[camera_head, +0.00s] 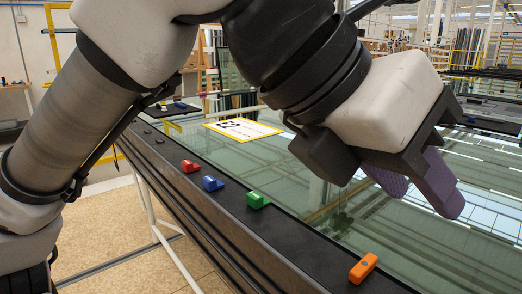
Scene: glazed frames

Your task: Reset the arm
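My arm reaches across the top of the head view. My gripper (424,204) hangs at the right, above the glass table, with its fingers pointing down and to the right. Its two purple fingers stand apart with a gap between them, and I see nothing held there. The inner side of the gap is only partly visible.
A glass-topped table (300,190) with a dark edge rail (232,220) lies below the arm. A yellow-bordered sign (243,129) lies on the glass.

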